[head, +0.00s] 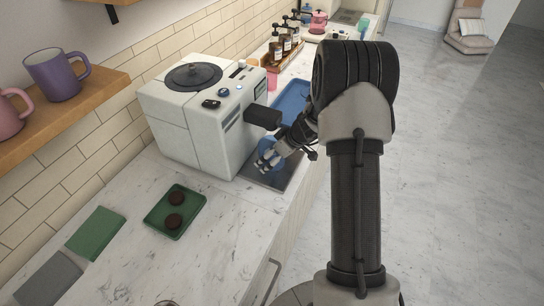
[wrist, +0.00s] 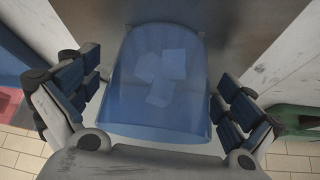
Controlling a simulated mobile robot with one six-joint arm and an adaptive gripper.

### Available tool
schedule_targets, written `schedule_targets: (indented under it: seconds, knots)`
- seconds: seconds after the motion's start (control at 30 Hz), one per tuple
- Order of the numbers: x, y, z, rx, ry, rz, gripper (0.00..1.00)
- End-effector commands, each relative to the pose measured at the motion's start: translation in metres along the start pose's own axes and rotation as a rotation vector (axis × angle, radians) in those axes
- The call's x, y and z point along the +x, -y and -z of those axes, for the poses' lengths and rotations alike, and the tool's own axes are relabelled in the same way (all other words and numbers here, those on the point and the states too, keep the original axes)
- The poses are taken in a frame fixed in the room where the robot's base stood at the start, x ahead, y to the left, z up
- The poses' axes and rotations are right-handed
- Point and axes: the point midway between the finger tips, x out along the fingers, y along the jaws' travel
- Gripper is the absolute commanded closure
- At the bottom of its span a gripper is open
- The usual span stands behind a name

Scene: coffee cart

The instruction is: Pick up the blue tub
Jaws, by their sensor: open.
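The blue tub (wrist: 160,85) is see-through, with several pale flat-looking pieces inside. In the wrist view it fills the middle, between the two fingers of my gripper, with space on both sides. In the head view the tub (head: 269,146) is mostly hidden behind my gripper (head: 268,161). It is at the dark grey drip area beside the white coffee machine (head: 195,135). My gripper is open and around the tub; I see no finger pressed against it.
The machine's black spout part (head: 262,116) is close above my gripper. A blue tray (head: 292,103) lies behind. A green tray (head: 175,212) with two dark round pieces is on the counter in front. A bottle rack (head: 287,50) stands farther back.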

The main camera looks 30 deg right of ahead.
Motion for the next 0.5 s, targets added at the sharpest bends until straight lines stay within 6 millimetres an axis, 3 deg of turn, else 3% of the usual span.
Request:
schedule_targets:
  seconds: [0.27,0.5]
  knots:
    - [0.0040,-0.0005,0.0005,0.000,-0.001,-0.001,0.00]
    - [0.0039,-0.0003,0.0004,0.000,0.000,-0.001,0.15]
